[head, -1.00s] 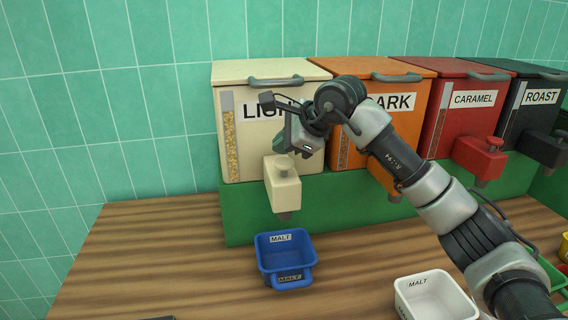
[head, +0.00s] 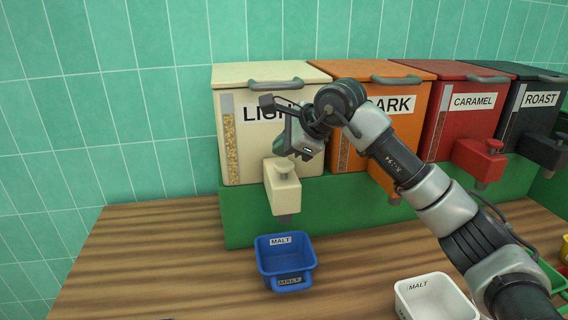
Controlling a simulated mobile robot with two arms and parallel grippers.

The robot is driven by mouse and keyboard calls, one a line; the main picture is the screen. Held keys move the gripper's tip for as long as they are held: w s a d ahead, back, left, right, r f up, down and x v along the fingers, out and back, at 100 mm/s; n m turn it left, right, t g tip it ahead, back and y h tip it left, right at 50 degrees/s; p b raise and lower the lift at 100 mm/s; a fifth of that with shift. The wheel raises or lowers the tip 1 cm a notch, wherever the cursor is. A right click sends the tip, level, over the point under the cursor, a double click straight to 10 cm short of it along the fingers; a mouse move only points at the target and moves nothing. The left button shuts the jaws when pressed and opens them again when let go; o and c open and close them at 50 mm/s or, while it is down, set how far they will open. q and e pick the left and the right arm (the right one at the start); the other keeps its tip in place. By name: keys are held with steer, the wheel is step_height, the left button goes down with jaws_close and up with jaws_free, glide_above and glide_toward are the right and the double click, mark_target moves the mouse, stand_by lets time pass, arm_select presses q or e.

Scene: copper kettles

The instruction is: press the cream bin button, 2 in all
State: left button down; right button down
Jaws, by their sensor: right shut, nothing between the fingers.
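The cream bin (head: 270,165) is labelled LIGHT, and a clear strip on its front shows pale grain. Its cream spout block (head: 283,194) sticks out at the front, with a round button (head: 283,170) on top. My right gripper (head: 282,158) is shut and empty, with its fingers pointing down just above the button. I cannot tell whether the fingertips touch it. A blue MALT tub (head: 304,250) stands on the wooden counter below the spout, and no grain shows in it. My left gripper is not in view.
To the right stand an orange bin (head: 420,98), a red CARAMEL bin (head: 455,127) and a black ROAST bin (head: 517,118) on a green stand (head: 350,213). A white MALT tub (head: 435,300) is at the front right. The counter's left side (head: 140,260) is clear.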

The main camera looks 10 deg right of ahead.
mark_target(284, 164)
stand_by(0.8)
steer(key=shift+f+b, duration=0.35)
steer(key=shift+f, duration=0.05)
steer(key=shift+f+b, duration=0.7)
steer(key=shift+f, duration=0.3)
stand_by(0.7)
steer(key=shift+r, duration=0.1)
steer(key=shift+r+p, duration=0.95)
steer(key=shift+r, duration=0.35)
steer(key=shift+r+p, duration=1.75)
steer(key=shift+r, duration=0.8)
stand_by(0.4)
